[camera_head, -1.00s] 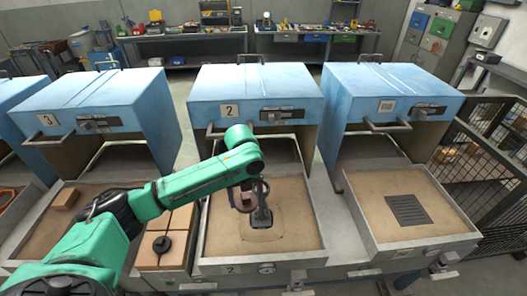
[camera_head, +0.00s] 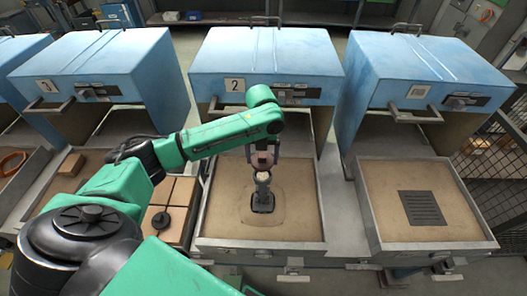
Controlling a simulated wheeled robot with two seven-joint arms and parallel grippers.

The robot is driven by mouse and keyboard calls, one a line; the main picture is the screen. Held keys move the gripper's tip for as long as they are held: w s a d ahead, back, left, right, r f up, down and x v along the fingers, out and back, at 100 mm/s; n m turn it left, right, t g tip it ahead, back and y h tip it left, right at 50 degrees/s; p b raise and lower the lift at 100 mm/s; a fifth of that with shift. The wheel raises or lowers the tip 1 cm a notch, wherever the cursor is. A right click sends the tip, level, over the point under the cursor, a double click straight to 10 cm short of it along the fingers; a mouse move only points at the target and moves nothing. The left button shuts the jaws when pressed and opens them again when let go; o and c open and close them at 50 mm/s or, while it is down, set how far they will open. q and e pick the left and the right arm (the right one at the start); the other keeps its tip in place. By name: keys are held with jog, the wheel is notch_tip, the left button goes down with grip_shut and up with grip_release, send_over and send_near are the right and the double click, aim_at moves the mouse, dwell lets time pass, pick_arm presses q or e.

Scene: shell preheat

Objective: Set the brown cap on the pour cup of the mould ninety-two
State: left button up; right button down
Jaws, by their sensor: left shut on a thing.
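My left gripper (camera_head: 263,152) comes in from the left and points down over the middle sand tray (camera_head: 226,243), in front of the oven marked 2. It is shut on a small brown piece, which looks like the brown cap (camera_head: 262,160). Right below it in the picture is a pale, upright cup-like top (camera_head: 263,178) on a dark base (camera_head: 263,203), which looks like the mould with its pour cup. I cannot tell whether the cap touches the cup. No number ninety-two is readable. My right gripper is out of view.
Blue ovens stand behind the trays; the middle one (camera_head: 262,60) has a handle and open front. Tan blocks (camera_head: 185,190) and a round black piece (camera_head: 160,222) lie left of the middle tray.

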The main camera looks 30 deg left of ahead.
aim_at(263, 164)
pick_arm(q)
notch_tip(263, 164, down, 4)
jog(key=shift+w+r, duration=0.1)
jog(key=shift+f+b, duration=0.7)
jog(key=shift+f, duration=0.2)
jog(key=shift+p, duration=0.4)
jog(key=o, duration=1.1)
jog(key=shift+c, duration=0.2)
jog(key=shift+r, duration=0.1)
